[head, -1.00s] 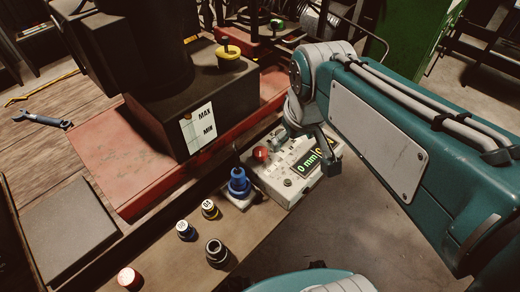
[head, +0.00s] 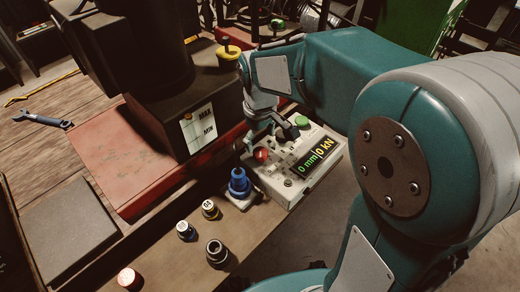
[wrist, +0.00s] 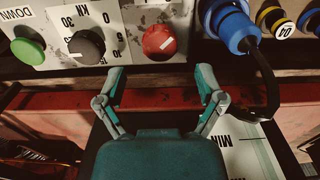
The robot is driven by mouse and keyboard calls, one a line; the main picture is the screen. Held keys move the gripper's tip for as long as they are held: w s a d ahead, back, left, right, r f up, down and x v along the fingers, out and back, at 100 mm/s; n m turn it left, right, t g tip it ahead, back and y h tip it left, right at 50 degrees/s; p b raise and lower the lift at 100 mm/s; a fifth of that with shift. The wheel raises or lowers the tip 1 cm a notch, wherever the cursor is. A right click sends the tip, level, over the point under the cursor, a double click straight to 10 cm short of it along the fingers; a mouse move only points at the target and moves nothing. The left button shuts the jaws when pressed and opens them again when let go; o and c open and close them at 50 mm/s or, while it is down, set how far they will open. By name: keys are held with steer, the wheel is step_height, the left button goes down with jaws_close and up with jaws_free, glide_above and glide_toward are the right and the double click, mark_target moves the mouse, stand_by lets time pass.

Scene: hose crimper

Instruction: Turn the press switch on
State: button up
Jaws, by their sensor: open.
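The control box (head: 275,185) stands beside the red press base, with a lit display (head: 315,158) reading 0 mm and 0 kN. In the head view my wrist partly hides the panel.
A blue plug (head: 239,183) with a dark cable is beside the box; in the wrist view the plug (wrist: 232,25) and cable hang near my right finger. Several small capped cylinders (head: 186,230) stand on the bench. The black press body (head: 180,110) rises close behind.

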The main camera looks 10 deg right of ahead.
mark_target(260, 151)
steer(key=shift+f, duration=2.35)
steer(key=c, duration=1.2)
